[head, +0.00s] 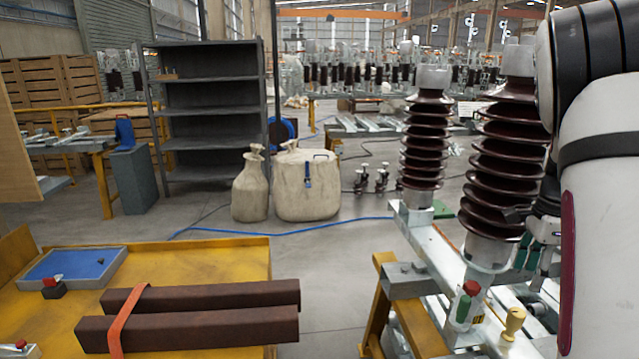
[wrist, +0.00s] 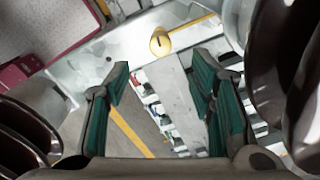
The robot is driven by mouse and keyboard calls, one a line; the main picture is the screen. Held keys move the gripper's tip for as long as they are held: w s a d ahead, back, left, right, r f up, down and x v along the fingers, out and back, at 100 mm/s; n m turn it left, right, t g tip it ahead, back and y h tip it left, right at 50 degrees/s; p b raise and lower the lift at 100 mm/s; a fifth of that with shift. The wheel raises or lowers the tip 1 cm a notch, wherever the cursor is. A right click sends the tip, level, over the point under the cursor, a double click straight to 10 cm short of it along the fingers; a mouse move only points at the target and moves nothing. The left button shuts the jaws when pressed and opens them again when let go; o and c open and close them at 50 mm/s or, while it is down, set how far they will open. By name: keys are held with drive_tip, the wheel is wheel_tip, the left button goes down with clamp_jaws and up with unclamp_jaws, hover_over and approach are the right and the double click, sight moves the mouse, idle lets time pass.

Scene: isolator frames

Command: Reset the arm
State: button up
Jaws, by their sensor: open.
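My arm comes in at the right edge of the head view, beside a tall brown ribbed insulator (head: 495,165). My gripper (head: 535,255) hangs low beside this insulator, partly hidden by my own arm. In the wrist view my gripper (wrist: 161,85) is open, its two green-padded fingers wide apart with nothing between them. Beyond the fingertips a small yellow knob-like object (wrist: 160,41) stands on a grey metal beam; it also shows in the head view (head: 513,324). Brown ribbed discs flank the gripper on both sides in the wrist view.
A second insulator (head: 424,150) stands on the metal frame (head: 430,250). A white bottle with a red cap (head: 463,306) is on the frame. A yellow table (head: 200,258) at left holds two brown bars (head: 200,328). Open floor (head: 335,270) lies between table and frame.

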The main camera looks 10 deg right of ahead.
drive_tip(key=s+a+r+n+t+y+p, duration=0.15)
drive_tip(key=s+a+r+n, duration=0.4)
drive_tip(key=a, duration=0.55)
drive_tip(key=s+a+r+n+t+h+p, duration=0.1)
drive_tip(key=s+a+r+n+p, duration=0.15)
drive_tip(key=a+r+n, duration=0.55)
drive_tip(key=s+a+r+n+t+p, duration=0.1)
drive_tip(key=s+a+r+n, duration=0.1)
drive_tip(key=s+a+n, duration=0.3)
drive_tip(key=s+a+r+n+p, duration=0.2)
drive_tip(key=s+a+n, duration=0.3)
drive_tip(key=s+a, duration=0.4)
drive_tip(key=shift+s+r+t, duration=0.25)
drive_tip(key=shift+s+t, duration=0.1)
drive_tip(key=shift+s, duration=0.35)
